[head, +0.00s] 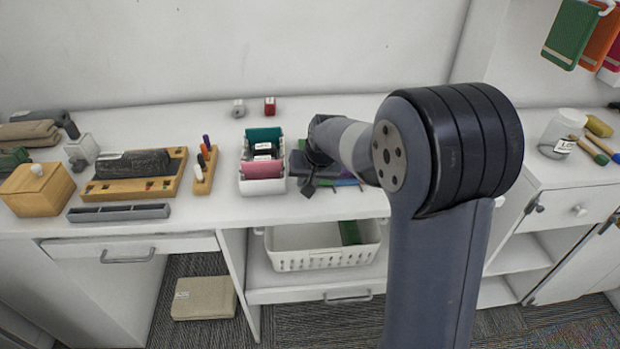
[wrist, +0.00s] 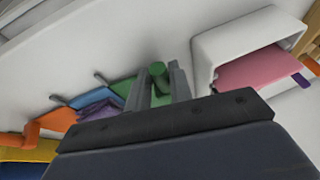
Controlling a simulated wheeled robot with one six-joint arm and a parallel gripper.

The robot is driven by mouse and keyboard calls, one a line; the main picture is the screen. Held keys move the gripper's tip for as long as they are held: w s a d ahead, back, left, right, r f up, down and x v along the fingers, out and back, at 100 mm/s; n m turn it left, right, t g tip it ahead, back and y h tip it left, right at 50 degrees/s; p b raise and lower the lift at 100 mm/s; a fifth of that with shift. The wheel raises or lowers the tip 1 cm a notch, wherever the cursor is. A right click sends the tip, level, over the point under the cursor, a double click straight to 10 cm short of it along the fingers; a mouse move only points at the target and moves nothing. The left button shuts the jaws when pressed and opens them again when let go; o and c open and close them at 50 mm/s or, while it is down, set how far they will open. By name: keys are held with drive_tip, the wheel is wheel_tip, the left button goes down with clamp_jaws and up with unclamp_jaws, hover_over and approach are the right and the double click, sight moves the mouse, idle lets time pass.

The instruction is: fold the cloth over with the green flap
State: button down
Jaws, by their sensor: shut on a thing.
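The cloth lies on the white counter, with orange (wrist: 57,119), blue (wrist: 93,99), purple (wrist: 104,106) and green (wrist: 122,92) parts side by side in the wrist view. A green rounded end of the green flap (wrist: 158,74) stands between the two grey fingers of my gripper (wrist: 161,82), which is shut on it. In the head view my gripper (head: 311,183) is low over the counter, right of the white bin, and hides much of the cloth (head: 345,182). How the flap meets the rest of the cloth is partly hidden.
A white bin (head: 263,187) with teal and pink folded cloths stands close left of my gripper; it also shows in the wrist view (wrist: 205,58). A wooden pen holder (head: 206,171) is farther left. Red (head: 270,107) and grey (head: 238,108) small items stand behind.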

drive_tip(key=shift+a+f, duration=0.1)
drive_tip(key=shift+a, duration=0.2)
drive_tip(key=c, duration=1.7)
unclamp_jaws()
drive_tip(key=o, duration=0.3)
drive_tip(key=shift+a, duration=0.2)
drive_tip(key=shift+d, duration=0.15)
drive_tip(key=v, duration=1)
drive_tip(key=shift+r, duration=0.35)
drive_tip(key=shift+s, duration=0.1)
